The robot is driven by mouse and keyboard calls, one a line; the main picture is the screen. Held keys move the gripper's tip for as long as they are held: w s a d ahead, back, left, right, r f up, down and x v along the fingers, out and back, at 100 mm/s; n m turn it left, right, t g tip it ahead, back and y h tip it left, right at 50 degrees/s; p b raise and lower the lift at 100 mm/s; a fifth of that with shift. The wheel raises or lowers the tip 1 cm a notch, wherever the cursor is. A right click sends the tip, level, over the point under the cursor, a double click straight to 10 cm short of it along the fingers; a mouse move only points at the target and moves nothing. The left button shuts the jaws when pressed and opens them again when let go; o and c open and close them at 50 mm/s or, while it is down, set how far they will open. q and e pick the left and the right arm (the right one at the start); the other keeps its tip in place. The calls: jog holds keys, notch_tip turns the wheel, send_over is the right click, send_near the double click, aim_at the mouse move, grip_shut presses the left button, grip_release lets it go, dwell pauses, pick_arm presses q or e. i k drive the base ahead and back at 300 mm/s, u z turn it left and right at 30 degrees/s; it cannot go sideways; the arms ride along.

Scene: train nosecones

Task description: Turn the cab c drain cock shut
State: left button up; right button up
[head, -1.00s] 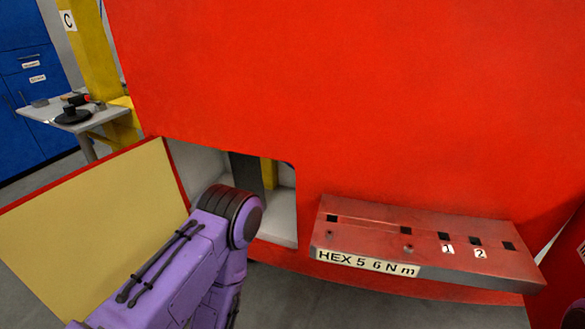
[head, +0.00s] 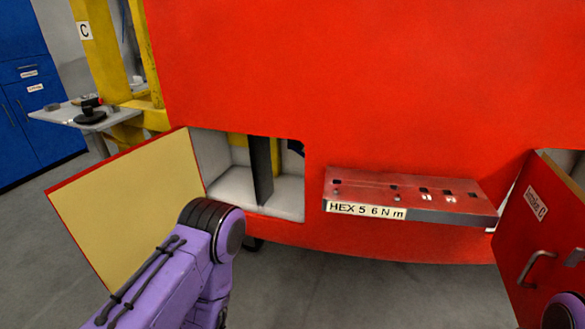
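The red cab front (head: 330,80) fills the upper middle, with a yellow post marked C to its left. A low compartment (head: 285,195) in it stands open, with pale walls and a dark upright bar (head: 261,172) inside. A small dark part (head: 295,147) shows at its upper right edge; I cannot tell whether it is the drain cock. My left arm, purple, reaches in from the lower left in front of the compartment; its gripper is out of view. A small purple bit of my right arm shows at the lower right edge; its gripper is not in view.
A cream-backed door panel (head: 125,220) hangs open at left. A red ledge (head: 405,197) labelled HEX 5 6 N m juts out. A red door (head: 545,240) with a handle stands open at right. A grey side table (head: 75,118) stands behind left.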

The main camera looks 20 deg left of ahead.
aim_at(292, 145)
jog(key=u, duration=0.7)
jog(key=i, duration=0.7)
